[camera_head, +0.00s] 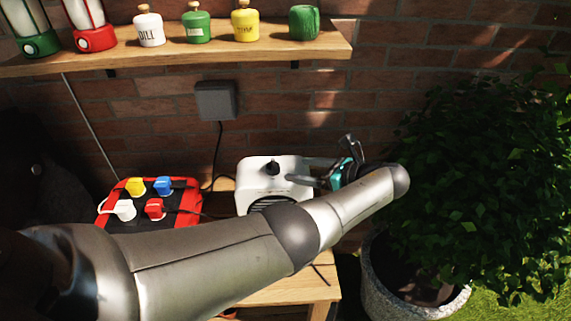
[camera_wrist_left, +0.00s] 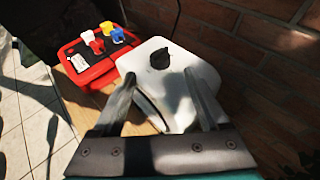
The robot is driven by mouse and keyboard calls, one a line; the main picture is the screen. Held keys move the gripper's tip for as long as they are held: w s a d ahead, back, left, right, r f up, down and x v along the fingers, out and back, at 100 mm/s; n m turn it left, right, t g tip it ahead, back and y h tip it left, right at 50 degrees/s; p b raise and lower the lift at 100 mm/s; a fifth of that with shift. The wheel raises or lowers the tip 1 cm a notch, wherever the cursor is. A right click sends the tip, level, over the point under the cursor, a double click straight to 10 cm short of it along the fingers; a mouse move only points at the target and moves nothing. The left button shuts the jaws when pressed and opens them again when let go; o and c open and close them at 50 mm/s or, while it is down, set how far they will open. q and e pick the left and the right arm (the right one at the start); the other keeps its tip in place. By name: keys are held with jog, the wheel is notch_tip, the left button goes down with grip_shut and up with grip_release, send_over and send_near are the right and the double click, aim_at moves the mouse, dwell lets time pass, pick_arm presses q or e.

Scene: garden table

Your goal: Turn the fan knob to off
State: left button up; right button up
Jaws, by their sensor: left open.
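The white fan (camera_head: 262,178) stands on the wooden table against the brick wall. Its black knob (camera_head: 272,167) is on the top face. In the left wrist view the fan (camera_wrist_left: 182,92) fills the middle, with the knob (camera_wrist_left: 160,59) beyond the fingertips. My left gripper (camera_head: 301,180) is at the fan's right side, its fingers pointing left towards the knob. In the left wrist view the left gripper (camera_wrist_left: 163,85) is open, its two fingers apart over the fan's top, with nothing between them. The knob is apart from both fingers. My right gripper is not in view.
A red power box (camera_head: 190,190) with several coloured plugs stands left of the fan. A grey wall box (camera_head: 216,100) has a cable hanging down. A shelf (camera_head: 320,42) with jars and lanterns is above. A potted bush (camera_head: 480,180) stands to the right.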

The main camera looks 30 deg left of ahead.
pick_arm(q)
jog(key=w+v, duration=0.1)
jog(key=v, duration=0.5)
jog(key=shift+s+d, duration=0.2)
jog(key=shift+s, duration=0.3)
